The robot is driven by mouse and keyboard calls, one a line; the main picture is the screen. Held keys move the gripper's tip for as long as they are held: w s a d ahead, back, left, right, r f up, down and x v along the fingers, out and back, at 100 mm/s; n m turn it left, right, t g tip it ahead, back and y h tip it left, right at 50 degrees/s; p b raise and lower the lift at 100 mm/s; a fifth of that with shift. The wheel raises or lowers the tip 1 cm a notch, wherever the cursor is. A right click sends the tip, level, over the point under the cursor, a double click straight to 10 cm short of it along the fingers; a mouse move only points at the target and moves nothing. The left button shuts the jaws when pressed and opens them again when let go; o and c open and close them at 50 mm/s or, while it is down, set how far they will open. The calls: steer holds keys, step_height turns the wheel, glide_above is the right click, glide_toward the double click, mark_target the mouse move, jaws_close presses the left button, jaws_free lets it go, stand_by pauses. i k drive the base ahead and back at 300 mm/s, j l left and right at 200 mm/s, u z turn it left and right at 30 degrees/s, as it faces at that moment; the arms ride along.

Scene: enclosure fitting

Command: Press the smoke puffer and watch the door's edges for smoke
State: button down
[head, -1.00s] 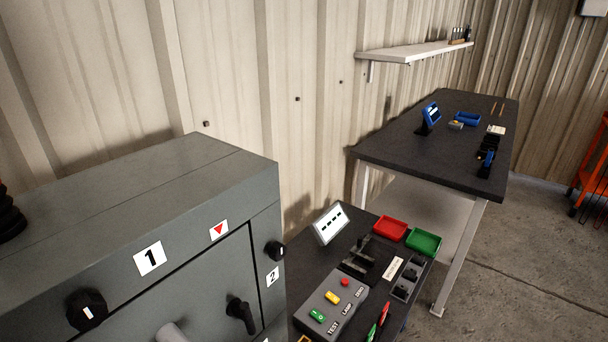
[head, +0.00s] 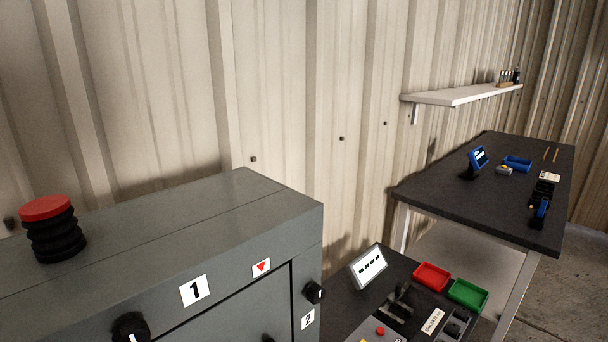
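The smoke puffer (head: 55,230), a black ribbed bellows with a red top, stands upright on top of the grey enclosure (head: 170,222) at the left. The enclosure's door (head: 245,312) is only partly in view at the bottom, and its upper edge shows as a dark line. No smoke shows along that part. The door's lower edges are out of view. Black knobs sit by labels 1 and 2 on the front. My gripper is not in view.
A low bench right of the enclosure holds a white display (head: 369,267), a red tray (head: 431,277) and a green tray (head: 468,295). A dark table (head: 440,190) stands behind, below a wall shelf (head: 455,96). Corrugated wall runs close behind the enclosure.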

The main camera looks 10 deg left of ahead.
mark_target(45, 207)
steer(key=u, duration=1.25)
